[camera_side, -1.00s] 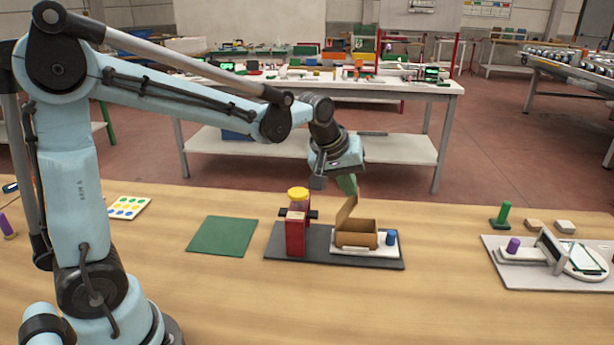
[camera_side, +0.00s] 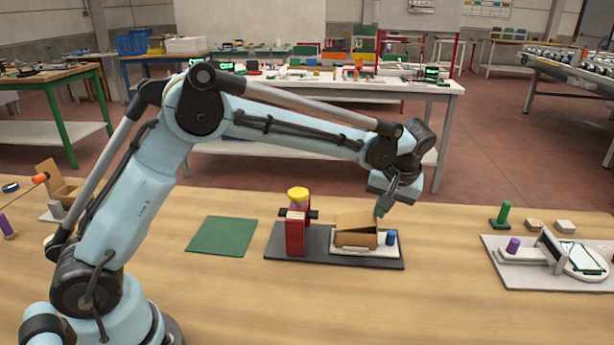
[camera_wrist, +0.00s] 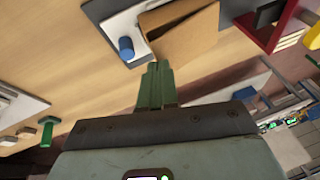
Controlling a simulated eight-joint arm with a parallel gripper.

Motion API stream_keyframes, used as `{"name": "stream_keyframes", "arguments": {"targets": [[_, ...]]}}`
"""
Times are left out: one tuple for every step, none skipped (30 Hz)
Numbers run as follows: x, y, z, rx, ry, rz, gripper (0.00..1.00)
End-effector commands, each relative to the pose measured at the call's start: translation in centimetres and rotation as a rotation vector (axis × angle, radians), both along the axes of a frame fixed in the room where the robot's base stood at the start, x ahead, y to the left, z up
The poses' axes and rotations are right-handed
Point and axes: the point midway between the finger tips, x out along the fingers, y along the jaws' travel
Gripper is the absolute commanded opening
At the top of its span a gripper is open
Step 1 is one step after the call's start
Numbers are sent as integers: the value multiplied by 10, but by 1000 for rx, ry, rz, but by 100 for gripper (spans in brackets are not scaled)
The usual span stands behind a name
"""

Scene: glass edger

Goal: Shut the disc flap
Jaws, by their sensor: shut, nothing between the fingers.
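A brown box (camera_side: 357,239) stands on a white plate on the dark base. Its brown flap (camera_side: 357,219) tilts low over the top, partly closed, with a gap still visible beneath it. In the wrist view the flap (camera_wrist: 185,38) fills the upper middle. My gripper (camera_side: 380,211) is shut and empty, its green fingers at the right end of the flap. In the wrist view the fingertips (camera_wrist: 157,66) are close by the flap's edge; I cannot tell whether they touch.
A blue knob (camera_side: 391,237) stands right of the box. A red post with yellow cap (camera_side: 298,194) stands left of it. A green mat (camera_side: 222,236) lies farther left. At right is a grey plate (camera_side: 515,270) with a purple knob and round disc. Table front is clear.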

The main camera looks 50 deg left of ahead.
Motion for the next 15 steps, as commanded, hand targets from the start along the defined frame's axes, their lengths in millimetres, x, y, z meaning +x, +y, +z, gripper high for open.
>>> {"name": "stream_keyframes", "arguments": {"targets": [[2, -2, -4, -1, -1, 0, 0], [2, -3, -6, -1, -1, 0, 0], [3, -4, -8, -1, -1, 0, 0], [4, -4, -10, -1, -1, 0, 0], [5, -5, -12, -1, -1, 0, 0], [5, -6, -14, -1, -1, 0, 0], [6, -6, -15, -1, -1, 0, 0], [6, -7, -17, -1, -1, 0, 0], [7, -7, -18, -1, -1, 0, 0], [7, -7, -20, -1, -1, 0, 0], [7, -8, -21, -2, -1, -1, 0], [8, -8, -22, -2, -1, -1, 0], [8, -8, -23, -2, -1, -1, 0], [8, -8, -23, -2, -1, -1, 0], [8, -8, -24, -2, -1, -1, 0]]}}
